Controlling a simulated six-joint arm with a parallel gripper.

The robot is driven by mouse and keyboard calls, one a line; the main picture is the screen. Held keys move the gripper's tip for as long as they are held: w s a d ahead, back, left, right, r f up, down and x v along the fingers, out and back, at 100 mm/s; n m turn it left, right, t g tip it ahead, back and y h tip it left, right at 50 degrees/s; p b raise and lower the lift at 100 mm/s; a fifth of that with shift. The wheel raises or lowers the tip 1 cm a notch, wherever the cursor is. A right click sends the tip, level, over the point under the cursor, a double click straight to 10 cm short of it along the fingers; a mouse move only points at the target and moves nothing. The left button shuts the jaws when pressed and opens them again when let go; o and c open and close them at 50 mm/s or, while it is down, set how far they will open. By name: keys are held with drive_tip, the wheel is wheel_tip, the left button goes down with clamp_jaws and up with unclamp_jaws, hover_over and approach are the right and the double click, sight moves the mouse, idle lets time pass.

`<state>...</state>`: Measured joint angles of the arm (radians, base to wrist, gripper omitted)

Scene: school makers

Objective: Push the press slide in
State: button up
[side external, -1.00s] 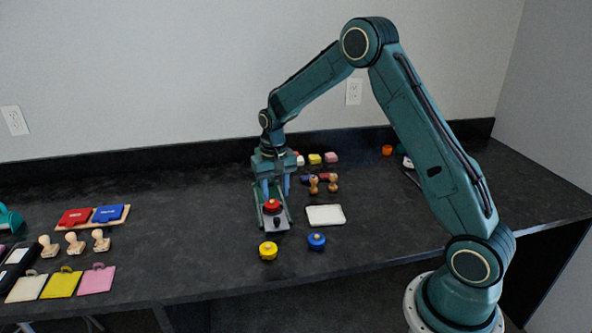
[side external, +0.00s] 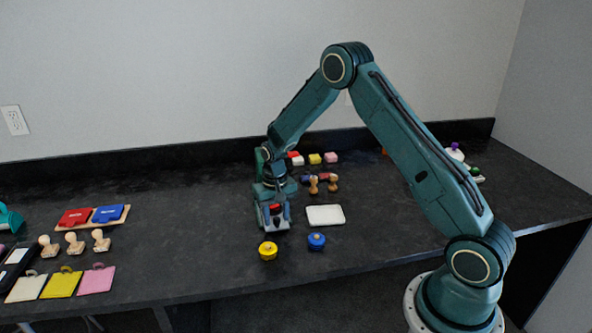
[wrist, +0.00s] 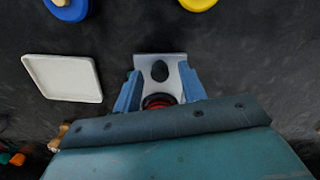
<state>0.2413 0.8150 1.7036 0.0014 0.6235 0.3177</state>
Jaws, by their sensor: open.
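The press (side external: 262,160) stands toward the back of the bench, its teal upright showing behind my gripper. Its slide is mostly hidden by my gripper in the side view. In the wrist view the slide's grey end plate (wrist: 171,60) with a dark knob (wrist: 159,71) shows, with a red round piece (wrist: 158,101) behind it, partly hidden by my gripper body. My gripper (side external: 274,217) is low over the slide's front part. In the wrist view its two blue fingers (wrist: 160,90) stand apart, one on each side of the slide. I cannot tell whether they touch it.
A yellow round piece (side external: 268,251) and a blue one (side external: 316,241) lie in front of the press. A white tray (side external: 325,215) lies to its right, with wooden-handled stamps (side external: 323,184) behind. Bare bench lies to the left.

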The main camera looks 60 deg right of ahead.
clamp_jaws()
drive_tip(key=shift+w+d, duration=3.75)
drive_tip(key=shift+c, duration=1.5)
unclamp_jaws()
drive_tip(key=o, duration=0.3)
drive_tip(key=shift+r, duration=0.15)
